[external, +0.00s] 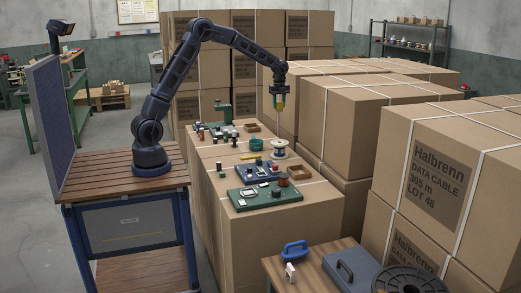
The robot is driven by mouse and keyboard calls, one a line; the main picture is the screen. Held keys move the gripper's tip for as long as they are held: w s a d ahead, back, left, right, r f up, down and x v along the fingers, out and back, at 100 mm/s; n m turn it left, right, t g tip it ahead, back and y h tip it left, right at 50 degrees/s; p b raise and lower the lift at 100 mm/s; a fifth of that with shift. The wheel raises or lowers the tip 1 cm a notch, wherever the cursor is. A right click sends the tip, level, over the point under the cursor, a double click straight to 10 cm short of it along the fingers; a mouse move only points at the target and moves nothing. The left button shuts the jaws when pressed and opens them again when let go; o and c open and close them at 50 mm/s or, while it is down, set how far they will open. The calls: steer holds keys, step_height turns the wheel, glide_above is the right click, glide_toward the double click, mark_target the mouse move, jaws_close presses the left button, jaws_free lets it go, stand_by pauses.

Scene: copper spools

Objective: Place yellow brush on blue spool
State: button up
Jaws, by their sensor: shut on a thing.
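My gripper (279,93) is raised above the far right part of the carton top that serves as a work surface. It is shut on the yellow brush (281,103), which hangs below the fingers, clear of the surface. The brush's lower end is too small to make out. Below it stands a spool with pale flanges and a bluish middle (279,148), which looks like the blue spool. The brush appears roughly above this spool, with a clear gap between them.
A teal container (256,144) stands left of the spool, and a brown tray (299,172) lies in front. A green board (264,196), a blue board (258,171) and several small items crowd the surface. Tall cartons (377,120) rise on the right.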

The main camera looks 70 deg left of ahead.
steer(key=s+d+r, duration=0.3)
steer(key=d+r, duration=0.2)
steer(key=d, duration=0.3)
glide_above(280, 142)
step_height(280, 142, down, 20)
steer(key=shift+s+f, duration=0.1)
steer(key=o, duration=1)
steer(key=shift+f, duration=0.1)
steer(key=shift+c, duration=0.2)
